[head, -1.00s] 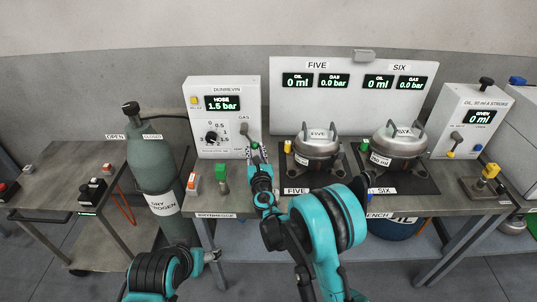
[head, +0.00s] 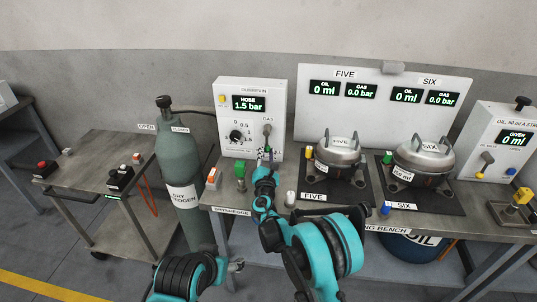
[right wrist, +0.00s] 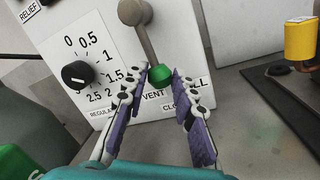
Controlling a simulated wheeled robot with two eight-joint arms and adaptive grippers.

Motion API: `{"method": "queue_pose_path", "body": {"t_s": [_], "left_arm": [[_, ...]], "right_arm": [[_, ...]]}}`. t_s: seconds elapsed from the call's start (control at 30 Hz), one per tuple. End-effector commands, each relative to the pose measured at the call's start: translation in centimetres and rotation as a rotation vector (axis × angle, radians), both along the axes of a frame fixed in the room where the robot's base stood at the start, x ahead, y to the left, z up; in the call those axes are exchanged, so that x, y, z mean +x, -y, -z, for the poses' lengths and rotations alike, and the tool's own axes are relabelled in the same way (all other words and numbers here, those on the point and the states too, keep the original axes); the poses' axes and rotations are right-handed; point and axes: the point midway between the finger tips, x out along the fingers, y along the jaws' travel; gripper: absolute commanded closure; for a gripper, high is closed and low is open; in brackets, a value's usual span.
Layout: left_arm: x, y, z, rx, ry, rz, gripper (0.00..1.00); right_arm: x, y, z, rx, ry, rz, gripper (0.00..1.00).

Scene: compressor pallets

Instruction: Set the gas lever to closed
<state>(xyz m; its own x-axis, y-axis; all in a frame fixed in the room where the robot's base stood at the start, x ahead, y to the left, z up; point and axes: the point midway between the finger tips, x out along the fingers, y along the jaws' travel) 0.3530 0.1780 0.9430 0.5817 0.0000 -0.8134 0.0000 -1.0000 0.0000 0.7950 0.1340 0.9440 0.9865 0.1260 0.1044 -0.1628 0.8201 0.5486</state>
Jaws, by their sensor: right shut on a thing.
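The gas lever (head: 267,131) is on the front of the white nitrogen panel (head: 225,105), under the word GAS. In the right wrist view the lever (right wrist: 148,40) is a grey arm with a green knob (right wrist: 159,77), hanging down and tilted slightly right. Around the knob I read VENT, part of CLOSED and the letters LL. My right gripper (right wrist: 166,84) has its fingers on both sides of the knob, shut on it. In the head view the right gripper (head: 267,158) is at the lever's lower end.
A dial (right wrist: 77,75) is left of the lever. The hose display (head: 250,103) reads 1.5 bar. A green gas cylinder (head: 180,150) stands left of the bench. Two silver compressors (head: 338,152) (head: 422,160) sit right of the panel.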

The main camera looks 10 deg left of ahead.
Motion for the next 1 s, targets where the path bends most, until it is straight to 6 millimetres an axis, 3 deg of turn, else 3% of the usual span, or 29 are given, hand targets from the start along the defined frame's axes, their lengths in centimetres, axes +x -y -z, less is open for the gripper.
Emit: {"method": "queue_pose_path", "body": {"t_s": [0.3,0.33,0.4,0.77,1.0], "left_arm": [[0.0,0.0,0.0,0.0,0.0,0.0,0.32],[0.0,0.0,0.0,0.0,0.0,0.0,0.32],[0.0,0.0,0.0,0.0,0.0,0.0,0.32],[0.0,0.0,0.0,0.0,0.0,0.0,0.32],[0.0,0.0,0.0,0.0,0.0,0.0,0.32]], "right_arm": [[0.0,-0.1,0.0,0.002,-0.001,-0.002,1.0],[0.0,-0.1,0.0,0.002,-0.001,-0.002,0.68],[0.0,-0.1,0.0,0.001,0.0,-0.001,0.53],[-0.4,0.0,0.1,0.001,0.0,-0.001,0.53],[-4.4,0.4,0.5,0.001,-0.002,-0.004,0.53]]}}
